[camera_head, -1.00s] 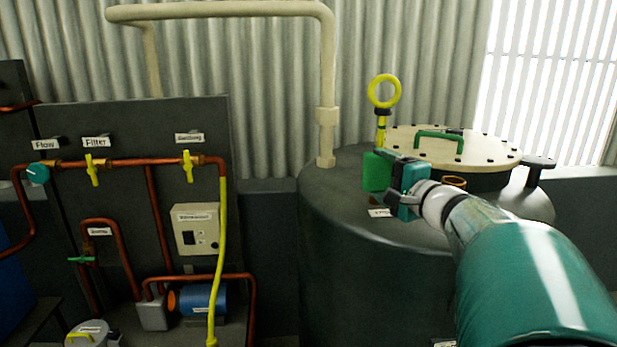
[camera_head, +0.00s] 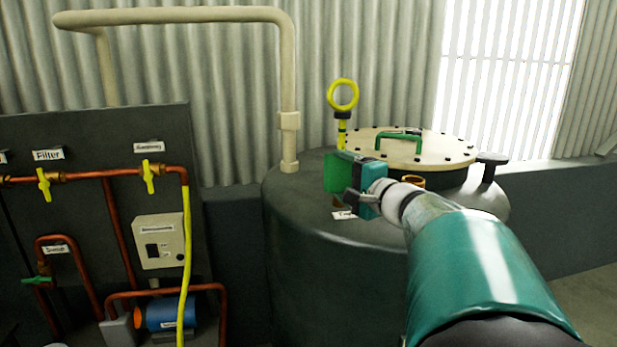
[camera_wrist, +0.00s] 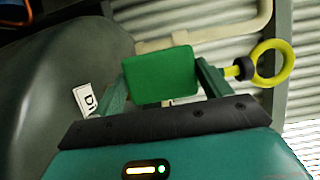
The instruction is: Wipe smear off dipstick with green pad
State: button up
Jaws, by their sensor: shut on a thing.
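The dipstick (camera_head: 342,97) stands upright by the tank lid, with a yellow ring handle, a dark collar and a short yellow stem below. Its lower part is hidden behind the pad and my gripper. The wrist view also shows its ring (camera_wrist: 286,66), at the right. The green pad (camera_wrist: 160,76) is held between the two fingers of my gripper (camera_head: 350,178). In the head view the pad (camera_head: 338,174) is just below the visible stem; I cannot tell if they touch. No smear can be made out.
The dark tank (camera_head: 320,255) has a cream bolted lid (camera_head: 440,152) with a green handle (camera_head: 400,136). A cream pipe (camera_head: 288,85) rises behind it. A pipe panel (camera_head: 85,130) with yellow valves stands at left. A white label (camera_wrist: 85,98) lies on the tank.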

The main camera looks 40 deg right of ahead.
jog(key=shift+w+d, duration=0.35)
jog(key=shift+w, duration=0.35)
jog(key=shift+s+d, duration=1.1)
jog(key=shift+d, duration=0.65)
jog(key=shift+w+a+r, duration=0.35)
jog(key=shift+a, duration=0.25)
jog(key=shift+w+a+r, duration=0.35)
jog(key=shift+a+r, duration=0.05)
jog(key=shift+a, duration=0.2)
jog(key=shift+w+a+r, duration=0.35)
jog(key=shift+a, duration=0.25)
jog(key=shift+r, duration=1.2)
jog(key=d, duration=0.1)
jog(key=s+d, duration=0.2)
jog(key=shift+d+f, duration=0.1)
jog(key=shift+d, duration=0.3)
